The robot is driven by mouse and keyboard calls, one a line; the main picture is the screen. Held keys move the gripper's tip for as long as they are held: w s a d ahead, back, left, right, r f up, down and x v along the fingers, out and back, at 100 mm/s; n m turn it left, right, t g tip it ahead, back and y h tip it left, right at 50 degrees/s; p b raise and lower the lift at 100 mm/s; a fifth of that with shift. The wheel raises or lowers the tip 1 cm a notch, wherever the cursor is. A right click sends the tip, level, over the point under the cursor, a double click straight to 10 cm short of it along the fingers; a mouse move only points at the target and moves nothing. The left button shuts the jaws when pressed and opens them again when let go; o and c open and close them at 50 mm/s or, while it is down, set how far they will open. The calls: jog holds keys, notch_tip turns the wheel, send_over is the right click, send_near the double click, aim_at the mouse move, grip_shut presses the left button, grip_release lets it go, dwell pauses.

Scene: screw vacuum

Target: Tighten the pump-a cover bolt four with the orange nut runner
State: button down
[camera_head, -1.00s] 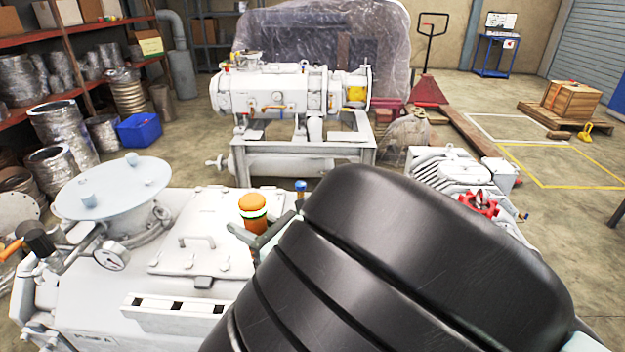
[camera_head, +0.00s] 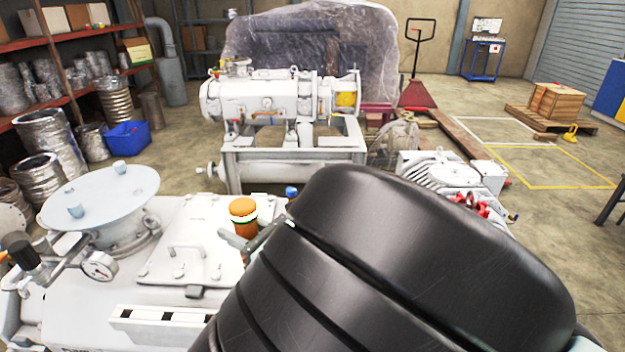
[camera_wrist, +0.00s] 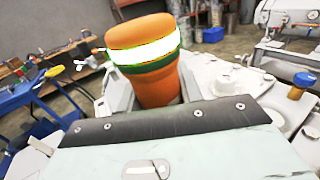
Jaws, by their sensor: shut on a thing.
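The orange nut runner (camera_head: 243,206) has a rounded orange top and a white and green band. My gripper (camera_head: 243,240) is shut on it, at the right side of the pump-a cover (camera_head: 165,262). The runner also stands large in the wrist view (camera_wrist: 145,60), slightly tilted there. The cover is a pale plate with a handle and several bolts. The runner's lower end is hidden behind my gripper in both views. I cannot tell whether it touches a bolt, or which bolt is number four.
A pressure gauge (camera_head: 99,265) and a round flange (camera_head: 98,196) stand left of the cover. A slotted white rack (camera_head: 160,325) is in front. A blue-capped part (camera_head: 291,192) is close right of the runner. My black arm hides the lower right.

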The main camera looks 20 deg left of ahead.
aim_at(235, 210)
jog(key=shift+r+p, duration=0.8)
jog(key=shift+r, duration=1.45)
